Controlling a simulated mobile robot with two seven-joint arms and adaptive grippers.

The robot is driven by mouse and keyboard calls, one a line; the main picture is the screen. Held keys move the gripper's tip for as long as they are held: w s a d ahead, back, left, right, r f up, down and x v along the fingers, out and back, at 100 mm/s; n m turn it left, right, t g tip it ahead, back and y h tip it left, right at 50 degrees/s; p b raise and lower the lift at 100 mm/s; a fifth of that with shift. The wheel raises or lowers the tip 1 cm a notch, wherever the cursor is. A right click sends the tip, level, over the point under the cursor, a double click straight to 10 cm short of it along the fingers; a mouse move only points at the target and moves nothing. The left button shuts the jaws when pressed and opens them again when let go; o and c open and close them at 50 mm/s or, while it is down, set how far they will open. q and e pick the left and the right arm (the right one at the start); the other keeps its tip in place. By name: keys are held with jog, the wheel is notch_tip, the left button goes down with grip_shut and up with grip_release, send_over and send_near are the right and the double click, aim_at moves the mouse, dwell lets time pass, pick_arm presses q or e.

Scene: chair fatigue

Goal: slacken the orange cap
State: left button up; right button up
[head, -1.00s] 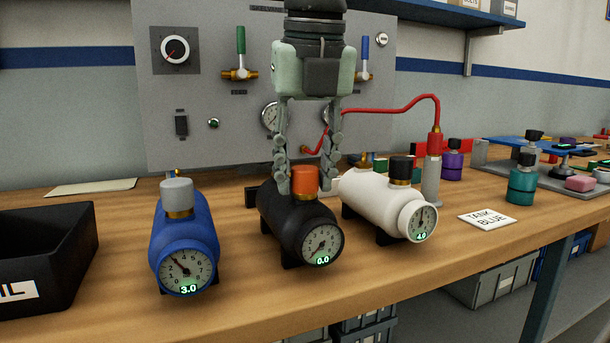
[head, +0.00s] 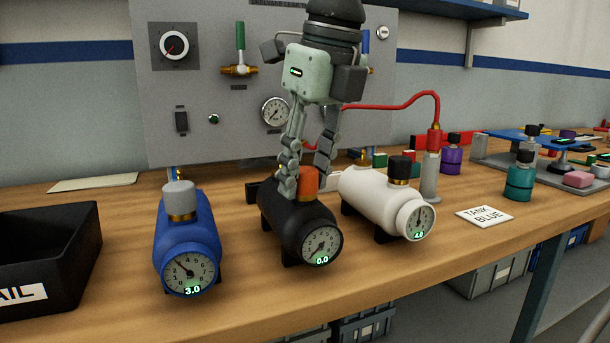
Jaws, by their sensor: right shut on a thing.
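The orange cap (head: 307,180) sits on top of the black tank (head: 296,219), whose gauge reads 0.0. My right gripper (head: 304,184) comes down from above and is shut on the orange cap, with one finger on its left and the other at its back right. The fingers partly hide the cap. My left gripper is not in view.
A blue tank (head: 186,235) with a grey cap, reading 3.0, stands left; a white tank (head: 383,197) with a black cap, reading 4.0, stands close right. A black bin (head: 48,240) is at far left. A red hose (head: 390,107) runs behind. A "TANK BLUE" card (head: 484,217) lies right.

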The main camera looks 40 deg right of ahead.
jog(key=shift+r+n+p, duration=0.2)
jog(key=shift+n+p, duration=0.55)
jog(key=shift+n, duration=0.25)
jog(key=shift+f+n+y+p, duration=0.15)
jog(key=shift+n+y+p, duration=0.3)
jog(key=shift+n, duration=0.55)
jog(key=o, duration=1)
